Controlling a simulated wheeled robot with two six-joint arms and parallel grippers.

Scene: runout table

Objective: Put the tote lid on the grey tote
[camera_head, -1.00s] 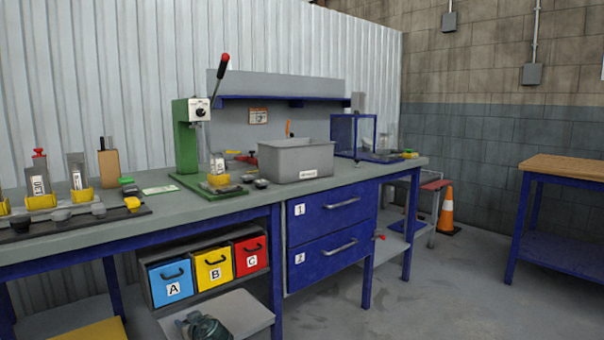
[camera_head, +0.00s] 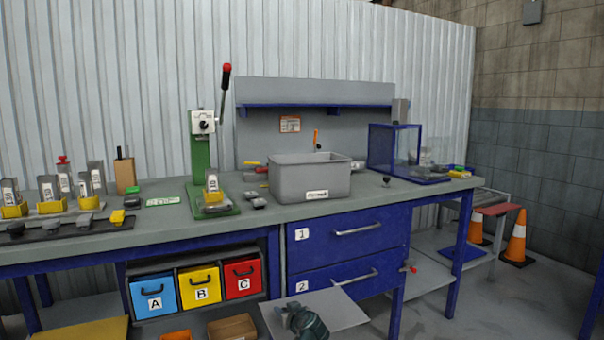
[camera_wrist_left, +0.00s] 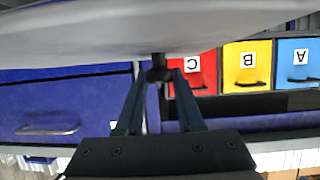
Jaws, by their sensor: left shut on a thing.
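The grey tote (camera_head: 312,183) stands upright on the bench top in the head view, its top open and a white label on its front. The tote lid (camera_head: 338,310) is a flat light grey plate low in the head view, in front of the bench drawers. My left gripper (camera_head: 294,307) is shut on the lid and holds it clear of the bench. In the left wrist view the lid (camera_wrist_left: 80,30) fills the top, and the left gripper (camera_wrist_left: 158,76) has its fingertips at a dark knob on it. My right gripper is not in view.
A green press (camera_head: 203,165) stands left of the tote on the bench (camera_head: 165,222). A blue-framed clear box (camera_head: 395,150) stands to the right. A small dark knob-like item (camera_head: 386,181) is near the tote. Blue, yellow and red bins (camera_head: 243,279) sit below.

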